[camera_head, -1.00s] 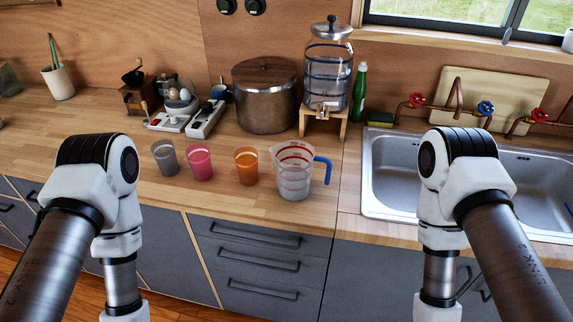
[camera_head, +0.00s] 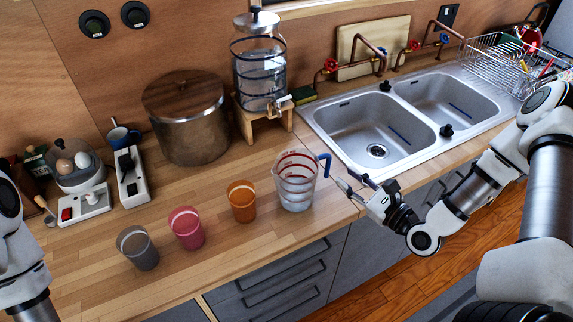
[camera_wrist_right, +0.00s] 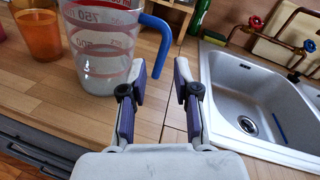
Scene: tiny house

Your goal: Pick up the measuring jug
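The measuring jug (camera_head: 297,181) is clear with red markings and a blue handle on its right side. It stands upright on the wooden counter, right of the orange cup. It also shows in the right wrist view (camera_wrist_right: 98,45), at the upper left, with its handle ahead of the fingers. My right gripper (camera_head: 353,186) is just right of the handle, low over the counter. Its fingers (camera_wrist_right: 160,82) are apart with nothing between them. The handle's lower end is close to the left finger; I cannot tell if they touch. My left gripper is out of view; only part of that arm shows.
An orange cup (camera_head: 242,202), a pink cup (camera_head: 187,229) and a grey cup (camera_head: 138,249) stand in a row left of the jug. A large pot (camera_head: 186,122) and a water dispenser (camera_head: 261,75) stand behind. The double sink (camera_head: 372,136) lies to the right.

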